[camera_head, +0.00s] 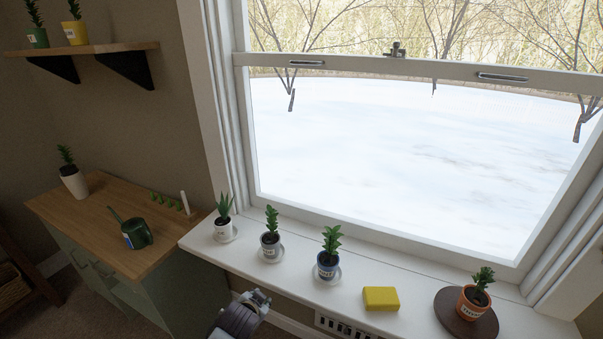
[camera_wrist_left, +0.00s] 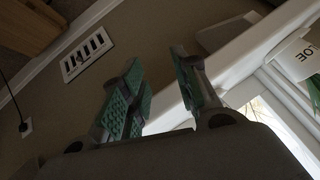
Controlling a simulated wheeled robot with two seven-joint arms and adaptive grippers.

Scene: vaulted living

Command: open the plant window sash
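The window's lower sash (camera_head: 390,232) has a white frame, and its bottom rail sits low, just above the sill; I see no clear gap under it. Its top rail (camera_head: 430,69) carries two recessed pulls (camera_head: 306,63) (camera_head: 502,77) and a dark latch (camera_head: 396,50), whose setting is too small to tell. My left gripper (camera_wrist_left: 165,85) shows in the left wrist view with its two green-padded fingers apart and nothing between them. It is near the white sill edge (camera_wrist_left: 225,65). In the head view, only part of my arm shows at the bottom, below the sill. My right gripper is out of view.
On the sill (camera_head: 420,290) stand an aloe pot (camera_head: 223,230), a white pot (camera_head: 270,242), a blue pot (camera_head: 327,268), a yellow block (camera_head: 381,298) and an orange pot (camera_head: 472,303) on a dark disc.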

